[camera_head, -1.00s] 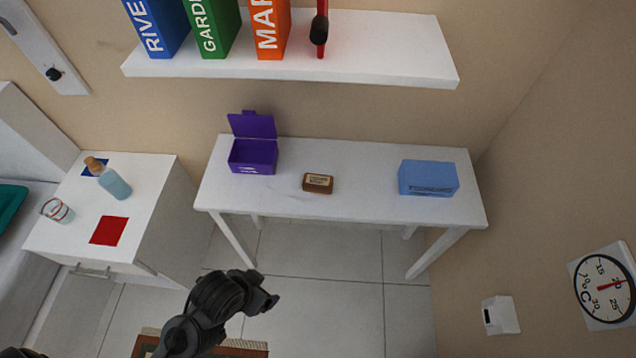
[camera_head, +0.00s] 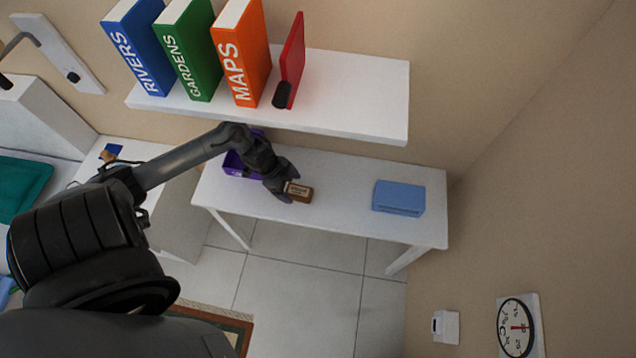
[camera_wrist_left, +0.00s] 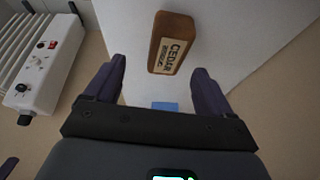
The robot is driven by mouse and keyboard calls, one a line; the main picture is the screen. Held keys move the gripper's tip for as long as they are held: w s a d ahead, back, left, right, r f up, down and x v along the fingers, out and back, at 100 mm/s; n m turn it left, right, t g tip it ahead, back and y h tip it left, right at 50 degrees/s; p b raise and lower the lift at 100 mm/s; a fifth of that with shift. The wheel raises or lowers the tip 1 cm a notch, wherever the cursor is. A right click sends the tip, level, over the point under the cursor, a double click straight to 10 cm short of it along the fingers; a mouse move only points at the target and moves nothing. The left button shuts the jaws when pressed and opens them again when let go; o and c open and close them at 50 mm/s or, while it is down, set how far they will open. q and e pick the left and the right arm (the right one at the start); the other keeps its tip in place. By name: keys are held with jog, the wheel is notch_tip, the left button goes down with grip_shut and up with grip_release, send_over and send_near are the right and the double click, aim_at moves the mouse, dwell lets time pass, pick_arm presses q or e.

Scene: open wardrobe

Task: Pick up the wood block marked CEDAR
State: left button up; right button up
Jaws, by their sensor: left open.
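The wood block marked CEDAR (camera_head: 300,192) is small and brown with a pale label, and lies on the white table (camera_head: 330,215). In the left wrist view the block (camera_wrist_left: 172,43) lies ahead of the fingertips, between their lines, with its label readable. My left gripper (camera_head: 283,188) is right beside the block's left end in the head view. In the left wrist view its two dark fingers (camera_wrist_left: 160,85) are spread with nothing between them. I cannot tell the exact gap to the block. My right gripper is not in view.
A purple box (camera_head: 232,165) stands behind my left arm, partly hidden. A blue box (camera_head: 399,198) sits at the table's right. A shelf (camera_head: 350,110) with books and a red item (camera_head: 291,62) hangs above. The table between block and blue box is clear.

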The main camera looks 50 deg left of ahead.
aim_at(298, 190)
pick_arm(q)
jog(key=shift+w+a+r, duration=0.35)
jog(key=shift+a+r, duration=0.1)
jog(key=shift+a, duration=0.15)
jog(key=shift+w+a+f+g, duration=0.1)
jog(key=shift+w+g, duration=0.15)
jog(key=shift+g, duration=0.05)
jog(key=shift+d+f+h, duration=0.3)
jog(key=shift+f, duration=0.3)
jog(key=b+x, duration=0.1)
jog(key=x, duration=0.3)
jog(key=shift+f+b, duration=0.2)
jog(key=shift+b, duration=0.15)
jog(key=shift+w+d+f, duration=0.1)
jog(key=shift+d+f, duration=0.1)
jog(key=shift+f, duration=0.3)
jog(key=shift+f, duration=0.2)
jog(key=shift+c, duration=0.3)
